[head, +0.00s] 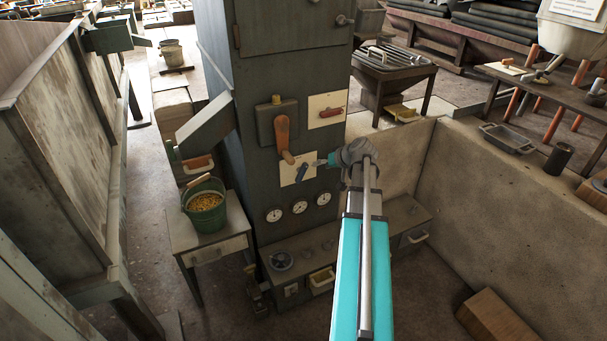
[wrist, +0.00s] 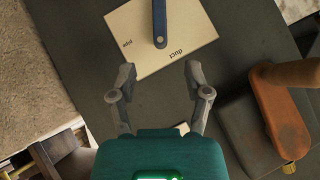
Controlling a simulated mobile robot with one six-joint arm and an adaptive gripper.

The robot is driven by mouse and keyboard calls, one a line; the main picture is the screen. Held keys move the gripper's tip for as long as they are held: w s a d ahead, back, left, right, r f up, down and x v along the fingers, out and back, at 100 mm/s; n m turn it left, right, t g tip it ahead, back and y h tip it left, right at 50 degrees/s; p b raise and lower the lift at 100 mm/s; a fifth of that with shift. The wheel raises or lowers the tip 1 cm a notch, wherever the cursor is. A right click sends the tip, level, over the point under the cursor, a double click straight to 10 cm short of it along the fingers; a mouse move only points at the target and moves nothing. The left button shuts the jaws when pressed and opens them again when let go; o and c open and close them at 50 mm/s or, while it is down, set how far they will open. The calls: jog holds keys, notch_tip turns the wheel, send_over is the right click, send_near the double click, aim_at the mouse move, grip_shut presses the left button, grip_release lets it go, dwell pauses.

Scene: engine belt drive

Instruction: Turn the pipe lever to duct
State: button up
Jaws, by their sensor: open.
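The cream plate (head: 286,174) is on the front of the dark cabinet, with a small blue lever (head: 302,173) on it. In the wrist view the plate (wrist: 200,32) carries the words "pipe" and "duct", seen upside down. The blue lever (wrist: 159,22) runs down from the top edge, its rounded end between the two words. Its upper end is out of that view. My gripper (wrist: 160,75) is open and empty, its fingertips just short of the plate and apart from the lever. In the head view my gripper (head: 324,162) is just right of the lever.
A large orange lever (head: 282,135) on a dark box is close by, up and left of the plate; it also shows in the wrist view (wrist: 282,112). A second plate with a red lever (head: 330,113) is above. Several gauges (head: 299,207) sit below. A green bucket (head: 206,207) stands left.

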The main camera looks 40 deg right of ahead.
aim_at(304, 171)
jog(key=shift+b+x, duration=3.7)
jog(key=shift+x, duration=2.45)
grip_shut()
